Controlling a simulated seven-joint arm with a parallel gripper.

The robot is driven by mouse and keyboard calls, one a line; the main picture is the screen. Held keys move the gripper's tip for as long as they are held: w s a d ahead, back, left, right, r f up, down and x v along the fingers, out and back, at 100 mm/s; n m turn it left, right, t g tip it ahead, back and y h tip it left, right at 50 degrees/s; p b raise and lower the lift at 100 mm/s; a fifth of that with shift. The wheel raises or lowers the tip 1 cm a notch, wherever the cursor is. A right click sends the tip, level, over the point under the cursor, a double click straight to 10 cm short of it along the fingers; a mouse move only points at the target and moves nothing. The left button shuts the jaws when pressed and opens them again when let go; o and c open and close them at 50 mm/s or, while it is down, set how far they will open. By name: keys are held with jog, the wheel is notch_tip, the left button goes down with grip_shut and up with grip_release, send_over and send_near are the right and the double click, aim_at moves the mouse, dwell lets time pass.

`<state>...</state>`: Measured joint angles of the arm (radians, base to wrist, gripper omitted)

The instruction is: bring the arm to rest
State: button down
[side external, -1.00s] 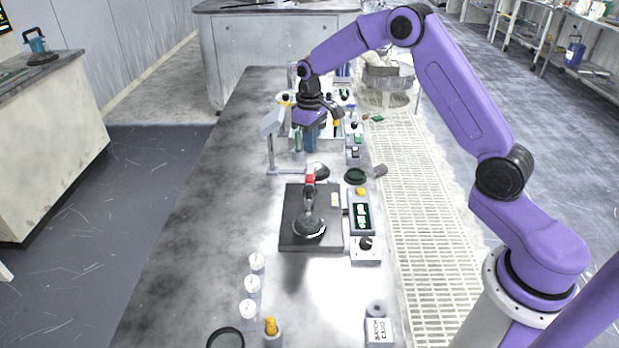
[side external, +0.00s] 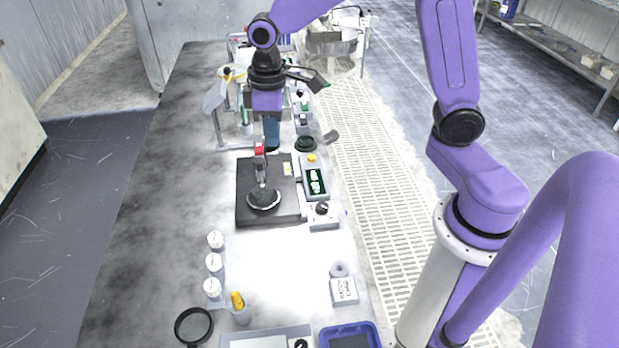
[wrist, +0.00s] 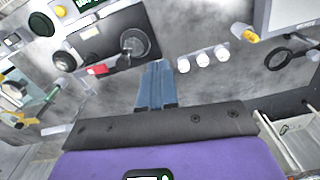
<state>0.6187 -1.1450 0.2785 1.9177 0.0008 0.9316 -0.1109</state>
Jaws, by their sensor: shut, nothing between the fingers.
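My gripper (side external: 271,142) is shut and empty, its blue fingers pointing down over the bench (side external: 160,170). In the wrist view the two blue fingers (wrist: 157,70) lie together with nothing between them. In the side view my gripper hangs behind the black polishing machine (side external: 284,212), near its red-topped arm (side external: 260,150). The gap to the bench is hard to judge. The machine carries a dark round disc (side external: 264,198); in the wrist view this disc (wrist: 135,43) lies beyond and left of the fingertips.
A control box with a green display (side external: 316,181) stands right of the machine. Three white-topped cylinders (side external: 213,262) stand in a row in front. A magnifier (side external: 193,326), a cup with something yellow (side external: 241,314) and a blue tray (side external: 372,330) are nearer. The bench's left side is clear.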

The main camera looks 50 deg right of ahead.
jog(key=s+d+n, duration=0.2)
jog(key=s, duration=1)
jog(key=s+d+r+n, duration=0.1)
jog(key=s+d+n, duration=0.1)
jog(key=s, duration=1)
jog(key=shift+n, duration=0.6)
